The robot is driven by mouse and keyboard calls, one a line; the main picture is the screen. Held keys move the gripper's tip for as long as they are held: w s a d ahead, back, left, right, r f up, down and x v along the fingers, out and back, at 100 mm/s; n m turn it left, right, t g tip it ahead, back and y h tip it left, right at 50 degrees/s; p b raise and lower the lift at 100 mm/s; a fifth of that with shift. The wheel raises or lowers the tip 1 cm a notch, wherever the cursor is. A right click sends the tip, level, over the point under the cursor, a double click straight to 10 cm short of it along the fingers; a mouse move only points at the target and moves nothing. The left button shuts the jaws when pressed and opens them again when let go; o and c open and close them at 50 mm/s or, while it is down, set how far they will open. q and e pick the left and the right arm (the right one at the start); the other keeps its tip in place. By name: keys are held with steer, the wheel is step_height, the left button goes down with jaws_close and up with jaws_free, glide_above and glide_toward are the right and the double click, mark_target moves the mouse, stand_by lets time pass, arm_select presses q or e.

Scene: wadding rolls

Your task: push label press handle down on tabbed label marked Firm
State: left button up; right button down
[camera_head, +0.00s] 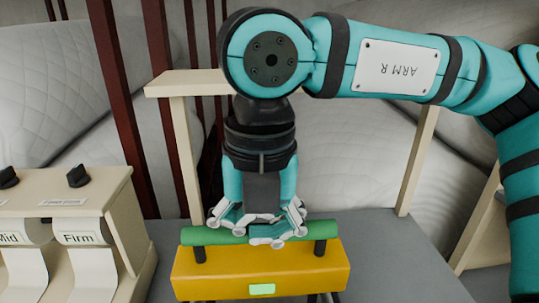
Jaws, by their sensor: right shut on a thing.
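The label press is a yellow block (240,272) with a green bar handle (205,236) held above it on two black posts. A small light green patch shows on its front face. My right gripper (256,232) points down from above and is shut on the middle of the green handle. The tabbed label marked Firm (80,239) hangs on the beige dispenser at the left, with a white strip below it. Whether any label lies under the press cannot be seen. My left gripper is not in view.
The beige dispenser (125,215) with black knobs and a Mid label (12,240) stands left of the press. A beige frame (187,150) rises behind it. Dark red posts (120,100) and large white quilted rolls (350,150) fill the back. Grey table surface is bare right of the press.

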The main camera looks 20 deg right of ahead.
steer(key=shift+s+d+g+p, duration=0.1)
steer(key=shift+g+p, duration=0.2)
steer(key=shift+p, duration=0.2)
step_height(320, 180, up, 4)
steer(key=shift+r+p, duration=0.2)
steer(key=shift+p, duration=1.05)
steer(key=shift+w+r+p, duration=0.15)
steer(key=shift+r+p, duration=0.95)
steer(key=shift+r, duration=0.7)
steer(key=shift+w+r+p, duration=0.1)
steer(key=shift+r+p, duration=0.95)
steer(key=shift+r, duration=0.7)
step_height(320, 180, up, 3)
steer(key=shift+w+d+f+p, duration=0.1)
steer(key=shift+p, duration=0.8)
steer(key=shift+w+d, duration=0.1)
steer(key=shift+s+a+r+p, duration=0.2)
steer(key=shift+r+p, duration=0.1)
steer(key=shift+r, duration=0.35)
